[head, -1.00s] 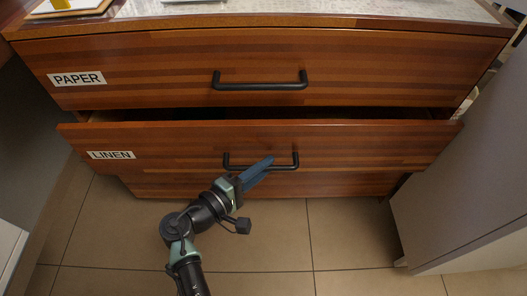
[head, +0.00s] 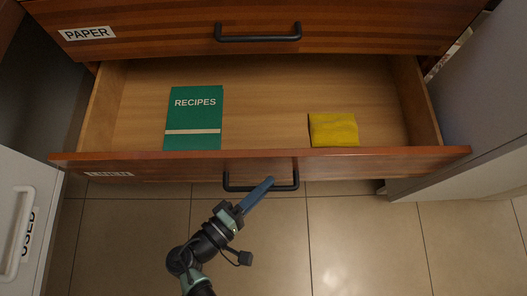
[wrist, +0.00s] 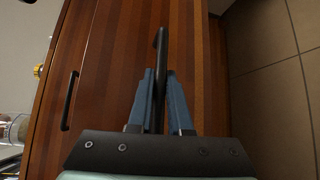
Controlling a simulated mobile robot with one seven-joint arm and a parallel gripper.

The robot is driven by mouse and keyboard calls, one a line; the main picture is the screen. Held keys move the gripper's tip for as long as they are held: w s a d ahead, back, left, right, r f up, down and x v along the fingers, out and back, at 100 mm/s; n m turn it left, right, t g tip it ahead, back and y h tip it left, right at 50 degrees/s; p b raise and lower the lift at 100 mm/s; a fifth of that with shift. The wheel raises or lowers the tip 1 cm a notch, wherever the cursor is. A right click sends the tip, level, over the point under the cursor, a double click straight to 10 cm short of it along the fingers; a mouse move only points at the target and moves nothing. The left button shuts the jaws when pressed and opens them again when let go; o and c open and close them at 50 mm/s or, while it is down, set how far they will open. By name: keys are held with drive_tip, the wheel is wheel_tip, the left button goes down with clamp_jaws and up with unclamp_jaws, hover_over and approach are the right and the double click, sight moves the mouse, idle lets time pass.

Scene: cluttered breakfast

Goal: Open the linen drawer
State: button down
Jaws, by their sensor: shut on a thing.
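The linen drawer (head: 330,165) is pulled well out in the head view, and its inside shows from above. Its label (head: 109,174) is seen too steeply to read now. Its black bar handle (head: 232,188) is on the front face. My gripper (head: 258,195) is shut on this handle near its right part. In the wrist view the two blue fingers of my gripper (wrist: 160,100) stand on either side of the dark handle bar (wrist: 161,50). The paper drawer (head: 170,30) above is shut, with its own black handle (head: 258,38).
Inside the drawer lie a green recipes book (head: 194,112) and a folded yellow cloth (head: 333,130). A grey cabinet side (head: 490,100) stands close on the right. A white unit (head: 25,220) stands at the left. The tiled floor (head: 350,240) in front is clear.

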drive_tip(key=shift+s, duration=0.2)
drive_tip(key=c, duration=0.8)
unclamp_jaws()
drive_tip(key=shift+c, duration=0.2)
drive_tip(key=p+v, duration=0.2)
drive_tip(key=v, duration=1.1)
